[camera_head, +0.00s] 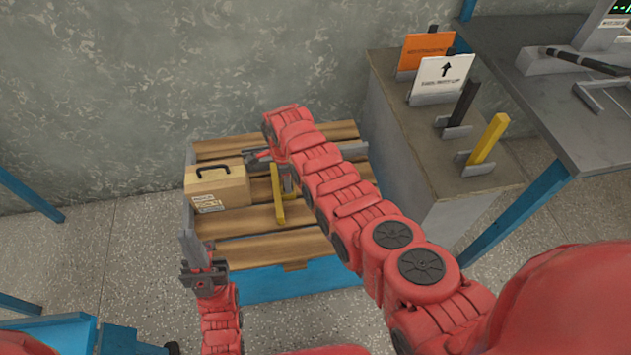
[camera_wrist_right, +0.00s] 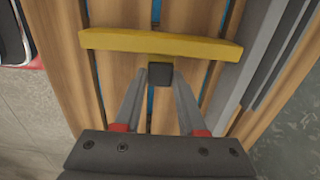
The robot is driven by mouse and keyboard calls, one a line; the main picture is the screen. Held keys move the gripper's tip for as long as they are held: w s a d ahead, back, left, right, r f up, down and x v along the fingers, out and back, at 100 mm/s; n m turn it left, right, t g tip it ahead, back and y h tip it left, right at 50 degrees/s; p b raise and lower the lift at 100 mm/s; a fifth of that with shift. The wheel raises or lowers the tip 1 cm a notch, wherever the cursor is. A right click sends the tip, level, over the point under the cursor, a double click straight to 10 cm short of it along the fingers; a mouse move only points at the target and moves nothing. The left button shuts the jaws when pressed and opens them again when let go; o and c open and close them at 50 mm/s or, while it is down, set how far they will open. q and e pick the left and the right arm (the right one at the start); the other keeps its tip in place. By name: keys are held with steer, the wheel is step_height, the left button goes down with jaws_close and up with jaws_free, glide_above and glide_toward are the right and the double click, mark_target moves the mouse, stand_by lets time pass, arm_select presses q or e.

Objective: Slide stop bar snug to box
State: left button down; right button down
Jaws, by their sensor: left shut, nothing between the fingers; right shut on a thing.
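The tan box (camera_head: 232,192), with a dark handle on top and white labels on its front, sits at the left of a slatted wooden platform. The yellow stop bar (camera_head: 277,196) lies on the slats to the right of the box, with a strip of bare wood between them. It also shows lengthwise in the right wrist view (camera_wrist_right: 200,47). My right gripper (camera_wrist_right: 159,84) is shut on the bar's dark knob (camera_wrist_right: 160,73). In the head view my arm partly hides this grip. My left gripper (camera_head: 191,249) is shut and empty at the platform's front left corner.
The platform (camera_head: 275,247) has low grey rails at its sides and a blue front. A grey cabinet (camera_head: 430,200) at its right carries an orange sign (camera_head: 425,48), a white sign (camera_head: 441,76), and black and yellow bars in holders. A grey table stands further right.

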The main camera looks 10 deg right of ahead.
mark_target(274, 189)
steer(key=a, duration=0.1)
steer(key=a+b, duration=0.2)
steer(key=a, duration=0.1)
steer(key=shift+s+a+f, duration=0.1)
steer(key=shift+f, duration=0.15)
steer(key=shift+a+r+b, duration=0.2)
steer(key=shift+a+b, duration=0.35)
steer(key=shift+a, duration=0.15)
steer(key=shift+c, duration=2.4)
jaws_free()
